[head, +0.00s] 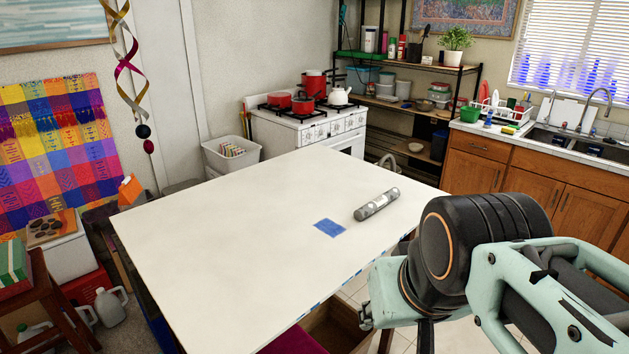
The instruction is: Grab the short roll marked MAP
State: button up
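A short grey roll (377,204) lies on its side on the white tabletop (220,230), near the right edge. It runs diagonally, with its right end farther back. Pale patches show on it, but I cannot read any marking. My arm fills the lower right of the head view, in front of and to the right of the roll, and does not touch it. The fingers of my gripper do not show, so its opening and anything in it are hidden.
A flat blue rectangle (330,228) lies left of the roll. The rest of the tabletop is bare. A white stove (305,130) with red pots stands behind the table. Wooden cabinets (530,180) stand at right. A wooden stool (50,305) stands at left.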

aim_at(360, 214)
jog(key=i+l+u, duration=0.5)
jog(key=l, duration=0.15)
jog(key=i+l, duration=0.15)
jog(key=l, duration=0.2)
jog(key=i+l+u, duration=0.1)
jog(key=l, duration=0.25)
jog(key=i+l, duration=0.2)
jog(key=l, duration=0.2)
jog(key=i+l+u, duration=0.15)
jog(key=l, duration=0.2)
jog(key=i+l, duration=0.1)
jog(key=l, duration=0.3)
jog(key=i+l+u, duration=0.1)
jog(key=l, duration=0.25)
